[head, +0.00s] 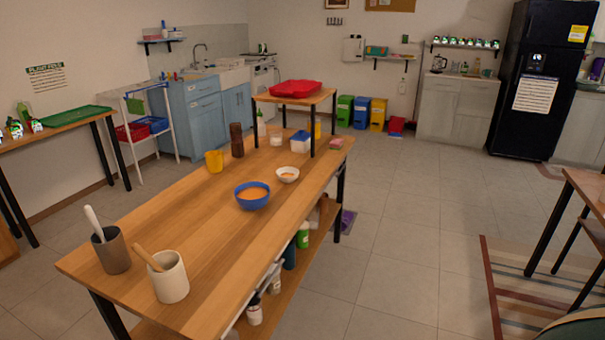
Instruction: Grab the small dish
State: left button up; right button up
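A small white dish (288,174) sits upright on the wooden table (190,222), with something orange-brown inside it. It stands just behind and to the right of a larger blue bowl (252,196) with orange-brown contents, a small gap apart. Neither of my grippers shows in the head view, and nothing touches the dish.
On the table stand a grey cup (111,251) and a white cup (170,278) with utensils, a yellow cup (214,162) and a brown cylinder (237,140). A raised shelf (320,98) bearing a red tray (295,88) stands behind the dish.

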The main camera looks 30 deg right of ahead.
aim_at(287, 175)
jog(key=i+l, duration=0.1)
jog(key=l, duration=0.25)
jog(key=i+l, duration=0.1)
jog(key=l, duration=0.25)
jog(key=i+l+z, duration=0.1)
jog(key=l, duration=0.3)
jog(key=i+l, duration=0.2)
jog(key=l, duration=0.15)
jog(key=i+l, duration=0.2)
jog(key=i+l+z, duration=0.1)
jog(key=l, duration=0.35)
jog(key=i, duration=0.1)
